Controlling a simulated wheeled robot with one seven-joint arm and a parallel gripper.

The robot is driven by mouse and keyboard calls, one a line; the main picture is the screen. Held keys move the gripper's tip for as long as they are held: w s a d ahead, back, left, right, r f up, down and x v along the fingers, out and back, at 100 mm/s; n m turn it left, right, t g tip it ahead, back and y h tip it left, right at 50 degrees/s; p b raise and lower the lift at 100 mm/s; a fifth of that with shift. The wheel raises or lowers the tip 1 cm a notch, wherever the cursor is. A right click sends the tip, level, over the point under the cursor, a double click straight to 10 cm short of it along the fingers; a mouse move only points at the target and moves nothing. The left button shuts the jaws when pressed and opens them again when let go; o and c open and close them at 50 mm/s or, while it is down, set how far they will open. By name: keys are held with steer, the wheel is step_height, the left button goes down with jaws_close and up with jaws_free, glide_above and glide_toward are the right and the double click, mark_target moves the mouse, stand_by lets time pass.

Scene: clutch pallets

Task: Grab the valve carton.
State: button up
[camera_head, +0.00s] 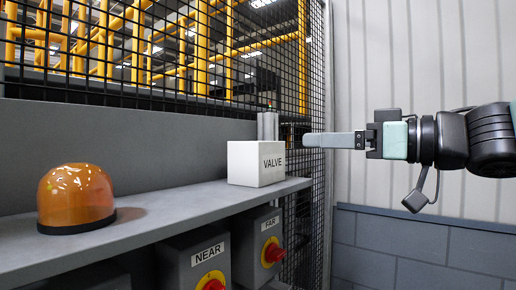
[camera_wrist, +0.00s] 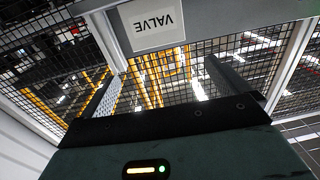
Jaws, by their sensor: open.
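The valve carton (camera_head: 256,164) is a white box with a black VALVE label, standing upright on the far end of the grey shelf (camera_head: 150,212). My gripper (camera_head: 306,140) reaches in from the right, level, its fingers pointing left towards the carton. The fingertips are just right of the carton and near the height of its top edge, apart from it as far as I can tell. In the wrist view, the carton (camera_wrist: 152,24) lies beyond the fingertips, label upside down. My gripper (camera_wrist: 162,68) is open there, with nothing between the two fingers.
An orange dome lamp (camera_head: 76,197) stands on the near part of the shelf. A grey post-like object (camera_head: 267,125) stands behind the carton. Black mesh fencing (camera_head: 200,60) rises behind the shelf. NEAR (camera_head: 203,262) and FAR (camera_head: 262,240) switch boxes with red knobs sit below it.

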mark_target(257, 164)
steer(key=p+x, duration=0.3)
steer(key=x, duration=0.8)
steer(key=p+x, duration=0.3)
steer(key=x, duration=0.2)
steer(key=shift+w+f, duration=0.1)
steer(key=shift+f, duration=0.05)
steer(key=shift+w+a+f, duration=0.1)
steer(key=shift+w+a, duration=0.15)
steer(key=shift+a, duration=0.1)
steer(key=c, duration=0.9)
